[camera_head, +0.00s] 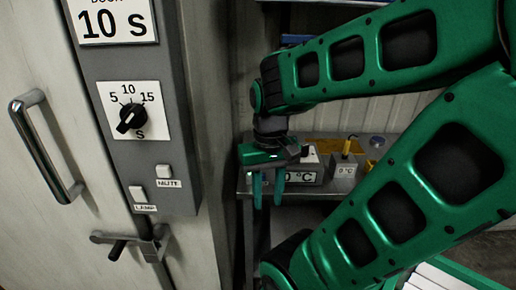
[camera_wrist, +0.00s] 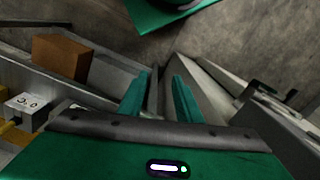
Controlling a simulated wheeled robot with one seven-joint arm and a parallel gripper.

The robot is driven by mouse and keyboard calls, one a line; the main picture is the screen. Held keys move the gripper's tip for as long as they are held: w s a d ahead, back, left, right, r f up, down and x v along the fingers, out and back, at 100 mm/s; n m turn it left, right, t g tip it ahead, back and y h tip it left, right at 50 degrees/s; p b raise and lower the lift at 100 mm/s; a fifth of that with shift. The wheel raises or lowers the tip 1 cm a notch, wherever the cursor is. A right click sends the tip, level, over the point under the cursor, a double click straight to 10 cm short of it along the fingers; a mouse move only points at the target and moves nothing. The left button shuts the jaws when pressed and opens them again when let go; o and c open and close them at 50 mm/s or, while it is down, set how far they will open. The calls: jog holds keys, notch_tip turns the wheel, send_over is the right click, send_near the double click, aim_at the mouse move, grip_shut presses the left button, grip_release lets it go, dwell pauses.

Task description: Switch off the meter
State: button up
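No object is plainly marked as the meter. A grey box with a "°C" display (camera_head: 305,177) stands on the bench, partly hidden behind my gripper (camera_head: 268,204). To its right is a smaller grey box marked "0 °C" (camera_head: 344,170) with a yellow-handled piece on it. My gripper points down, left of and in front of these boxes, its two green fingers apart with nothing between them. In the wrist view my gripper (camera_wrist: 160,78) is also open and empty. A small box with a white marked face (camera_wrist: 27,106) shows at the left there. No switch on the boxes can be made out.
A grey panel on the left cabinet carries a black dial (camera_head: 132,118), a MUTE switch (camera_head: 163,171) and a LAMP switch (camera_head: 138,194). A door handle (camera_head: 45,148) and latch (camera_head: 135,242) stick out. A brown block (camera_wrist: 60,58) lies in a grey tray.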

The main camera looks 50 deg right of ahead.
jog(key=shift+o, duration=1.4)
jog(key=shift+s+d+r, duration=0.1)
jog(key=shift+s+r, duration=0.05)
jog(key=w+d+r+m+t+h, duration=0.2)
jog(key=w+d+r, duration=0.1)
jog(key=w+d, duration=0.5)
jog(key=w+d+r+m+t+h, duration=0.1)
jog(key=w+d+r+h, duration=0.15)
jog(key=w+d, duration=0.6)
jog(key=shift+y, duration=0.45)
jog(key=x, duration=0.9)
jog(key=shift+w+d+f, duration=0.2)
jog(key=shift+d+f, duration=0.1)
jog(key=shift+d, duration=0.1)
